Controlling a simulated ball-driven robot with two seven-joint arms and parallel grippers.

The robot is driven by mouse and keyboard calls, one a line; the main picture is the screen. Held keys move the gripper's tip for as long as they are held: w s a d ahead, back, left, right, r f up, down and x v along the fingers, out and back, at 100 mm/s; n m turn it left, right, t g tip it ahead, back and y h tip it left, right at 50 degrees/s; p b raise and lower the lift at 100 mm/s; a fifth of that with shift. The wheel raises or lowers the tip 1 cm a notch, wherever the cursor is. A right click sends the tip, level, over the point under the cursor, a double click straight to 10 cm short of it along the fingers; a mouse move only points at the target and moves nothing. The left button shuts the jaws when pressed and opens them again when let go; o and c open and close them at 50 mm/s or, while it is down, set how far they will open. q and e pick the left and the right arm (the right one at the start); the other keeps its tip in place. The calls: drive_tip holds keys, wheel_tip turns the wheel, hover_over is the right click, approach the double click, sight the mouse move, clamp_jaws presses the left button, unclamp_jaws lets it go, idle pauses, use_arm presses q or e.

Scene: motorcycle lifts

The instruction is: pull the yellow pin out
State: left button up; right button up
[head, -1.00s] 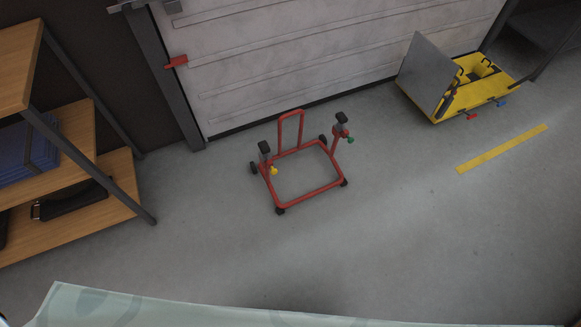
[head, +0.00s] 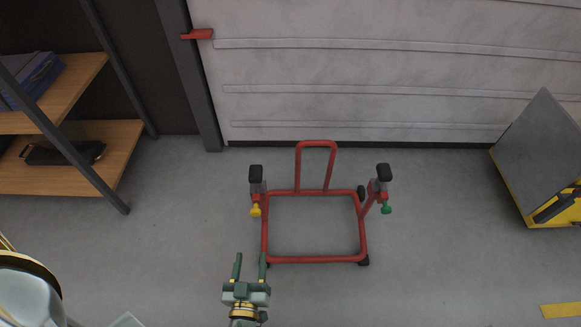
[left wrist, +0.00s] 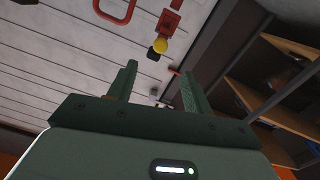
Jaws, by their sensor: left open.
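A yellow pin (head: 255,210) sticks out of the left post of a red wheeled stand (head: 315,260) on the floor. It also shows in the left wrist view (left wrist: 159,45), ahead of the fingers. A green pin (head: 386,209) is on the stand's right post. My left gripper (head: 250,266) is open and empty, at the near left corner of the stand, nearer to me than the yellow pin and apart from it in the picture. Its two fingers show in the left wrist view (left wrist: 158,92). My right gripper is not in view.
A wooden shelf unit (head: 125,135) stands at the left with blue items and a black case. A closed door (head: 350,60) with a red handle is behind the stand. A yellow box with a grey panel (head: 540,140) is at the right. Floor around the stand is clear.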

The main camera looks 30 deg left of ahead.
sight(256, 204)
use_arm(q)
drive_tip(key=shift+n+y, duration=0.4)
drive_tip(key=shift+y, duration=0.2)
drive_tip(key=b+x, duration=0.1)
drive_tip(key=x, duration=0.4)
drive_tip(key=b+x, duration=0.1)
drive_tip(key=x, duration=0.4)
drive_tip(key=b+x, duration=0.2)
drive_tip(key=x, duration=0.4)
drive_tip(key=shift+w+d+f, duration=0.15)
drive_tip(key=shift+w+f, duration=0.1)
drive_tip(key=shift+f, duration=0.15)
drive_tip(key=shift+w+a+r, duration=0.15)
drive_tip(key=shift+w+a, duration=0.05)
drive_tip(key=shift+w, duration=0.15)
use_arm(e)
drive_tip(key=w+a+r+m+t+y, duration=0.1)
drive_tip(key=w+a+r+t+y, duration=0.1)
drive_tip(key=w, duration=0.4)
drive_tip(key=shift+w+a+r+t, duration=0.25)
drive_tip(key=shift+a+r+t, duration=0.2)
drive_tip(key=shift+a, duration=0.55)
